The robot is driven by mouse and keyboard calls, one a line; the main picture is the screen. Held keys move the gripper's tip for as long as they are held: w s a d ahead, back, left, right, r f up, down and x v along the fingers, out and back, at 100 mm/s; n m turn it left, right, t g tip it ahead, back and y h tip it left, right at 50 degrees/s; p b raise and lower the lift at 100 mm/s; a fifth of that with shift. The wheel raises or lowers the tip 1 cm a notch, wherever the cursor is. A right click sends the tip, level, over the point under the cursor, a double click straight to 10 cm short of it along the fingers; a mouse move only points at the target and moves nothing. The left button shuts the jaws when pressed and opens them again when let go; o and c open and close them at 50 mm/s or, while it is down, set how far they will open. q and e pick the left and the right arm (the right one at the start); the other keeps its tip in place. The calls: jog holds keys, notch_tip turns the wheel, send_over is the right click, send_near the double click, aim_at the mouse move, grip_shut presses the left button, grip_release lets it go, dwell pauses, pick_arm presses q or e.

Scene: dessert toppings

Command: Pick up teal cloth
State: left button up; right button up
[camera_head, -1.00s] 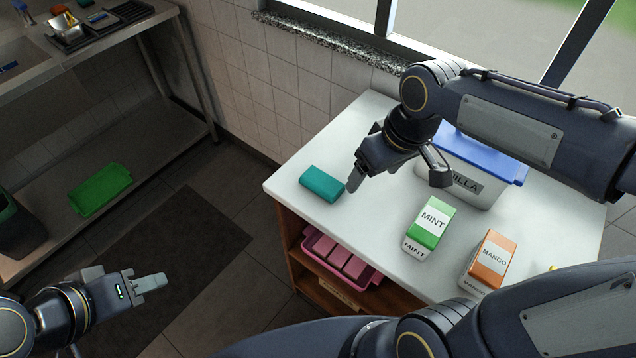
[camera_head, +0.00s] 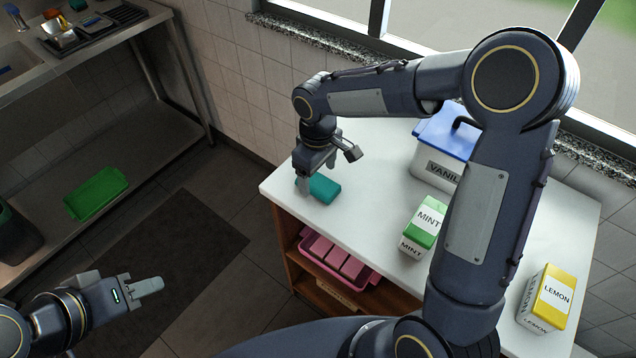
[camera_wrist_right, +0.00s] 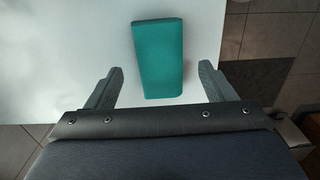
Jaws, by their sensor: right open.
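The teal cloth (camera_head: 324,188) is a folded block lying on the white table near its left corner. It also shows in the right wrist view (camera_wrist_right: 156,58), lying between and ahead of the two fingers. My right gripper (camera_head: 326,171) is open above the cloth and partly hides it in the head view. In the right wrist view the right gripper's fingers (camera_wrist_right: 159,88) stand wide on either side of the cloth's near end, with a gap on each side. My left gripper (camera_head: 150,287) is at the lower left, over the floor and away from the table; its jaw opening is unclear.
The white table (camera_head: 370,235) holds a blue-lidded vanilla tub (camera_head: 440,165), a green mint carton (camera_head: 424,225) and a yellow lemon carton (camera_head: 547,298). A pink tray (camera_head: 340,262) sits on the shelf below. A green tray (camera_head: 96,193) lies at the left.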

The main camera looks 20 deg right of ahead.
notch_tip(320, 180, down, 2)
jog(key=shift+f, duration=0.1)
jog(key=c, duration=1.1)
jog(key=shift+o, duration=0.2)
